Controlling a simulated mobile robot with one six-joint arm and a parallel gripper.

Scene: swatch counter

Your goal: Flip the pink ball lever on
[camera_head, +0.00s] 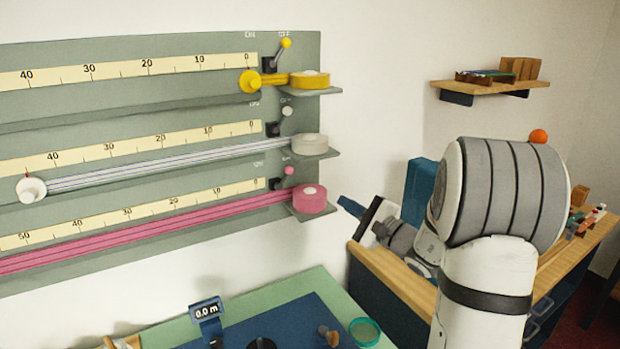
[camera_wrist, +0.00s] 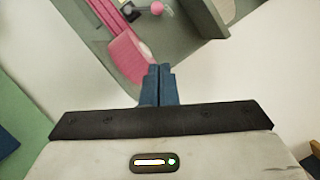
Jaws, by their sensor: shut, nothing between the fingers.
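The pink ball lever (camera_head: 289,171) is a small pink ball on a short stem, at the right end of the lowest row of the wall panel in the head view. It leans toward the upper right from a dark base. In the wrist view the pink ball (camera_wrist: 157,8) shows near the top edge. My gripper (camera_head: 343,202) is shut and empty, to the right of the panel and apart from the lever. In the wrist view its blue fingers (camera_wrist: 158,70) are together, pointing toward the pink ribbon roll (camera_wrist: 128,57) below the lever.
The pink roll (camera_head: 309,199) sits on a small ledge just below the lever. A white lever (camera_head: 287,111) and a yellow lever (camera_head: 285,43) stand above it. A green-edged table (camera_head: 290,288) lies below. A wooden-topped counter (camera_head: 390,272) is at the right.

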